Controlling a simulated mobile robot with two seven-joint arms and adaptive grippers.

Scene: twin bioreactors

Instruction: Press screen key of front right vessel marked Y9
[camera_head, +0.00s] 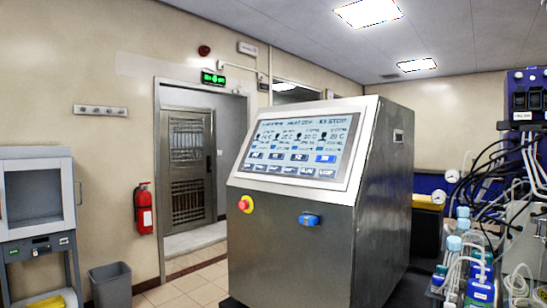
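A steel control cabinet (290,246) stands in the middle of the view with a sloped touch screen (301,132) on its upper face. The screen shows several columns with vessel icons and temperature readings near 20 C. Below them is a row of blue keys; the rightmost key (325,158) looks brighter than the others. A second row of keys (290,170) runs along the bottom. The lettering is too small to read surely, and I cannot make out a Y9 mark. Neither of my grippers is in view, and nothing covers the screen.
Bottles (480,270), tubes and cables crowd the right edge. A grey bin (110,286), fire extinguisher (143,208) and doorway stand left. Tiled floor (190,284) shows between bin and cabinet.

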